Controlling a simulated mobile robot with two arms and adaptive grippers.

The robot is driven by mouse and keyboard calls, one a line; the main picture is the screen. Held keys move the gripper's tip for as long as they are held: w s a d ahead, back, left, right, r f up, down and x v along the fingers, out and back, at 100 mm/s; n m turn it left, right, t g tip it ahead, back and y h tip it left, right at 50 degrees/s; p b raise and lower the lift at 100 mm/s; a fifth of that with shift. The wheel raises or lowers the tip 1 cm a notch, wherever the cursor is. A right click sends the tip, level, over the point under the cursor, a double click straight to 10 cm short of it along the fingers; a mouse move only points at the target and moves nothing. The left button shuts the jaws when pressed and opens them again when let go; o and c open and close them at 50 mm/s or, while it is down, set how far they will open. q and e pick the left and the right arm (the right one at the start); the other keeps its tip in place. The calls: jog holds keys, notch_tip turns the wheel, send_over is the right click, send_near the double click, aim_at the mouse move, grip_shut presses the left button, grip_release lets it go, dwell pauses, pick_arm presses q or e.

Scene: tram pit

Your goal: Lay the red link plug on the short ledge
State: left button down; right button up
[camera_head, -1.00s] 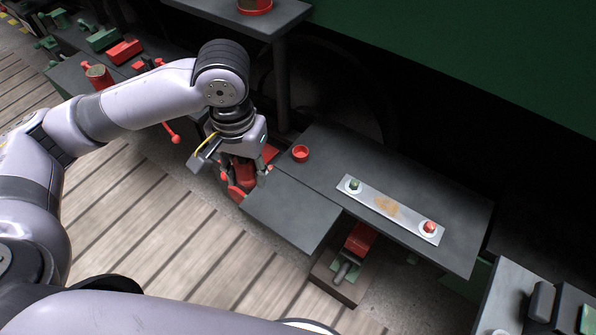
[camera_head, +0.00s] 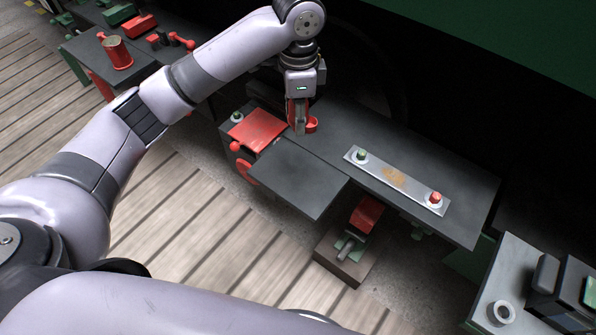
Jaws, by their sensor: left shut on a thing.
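My left gripper (camera_head: 299,118) points down over the far left part of the dark bench top (camera_head: 410,178). It is shut on a narrow red piece (camera_head: 292,112), which I take for the red link plug; the fingers hide most of it. A small red cup (camera_head: 312,124) is right beside the fingertips; I cannot tell whether they touch. A short dark plate (camera_head: 298,178), which looks like the short ledge, juts from the bench's front and is bare. My right gripper is not in view.
A metal strip (camera_head: 398,181) with a green and a red button lies on the bench. A red-topped box (camera_head: 257,129) with a red handwheel (camera_head: 246,172) stands left of the plate. A red-and-green clamp (camera_head: 365,214) sits below. Another bench (camera_head: 95,60) is at the upper left.

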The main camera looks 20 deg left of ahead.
pick_arm(q)
notch_tip(320, 180, down, 18)
jog(key=shift+b, duration=0.3)
jog(key=c, duration=1.2)
grip_release()
jog(key=shift+f, duration=0.1)
jog(key=shift+o, duration=0.2)
jog(key=shift+a, duration=0.1)
notch_tip(320, 180, up, 12)
jog(key=shift+p, duration=0.3)
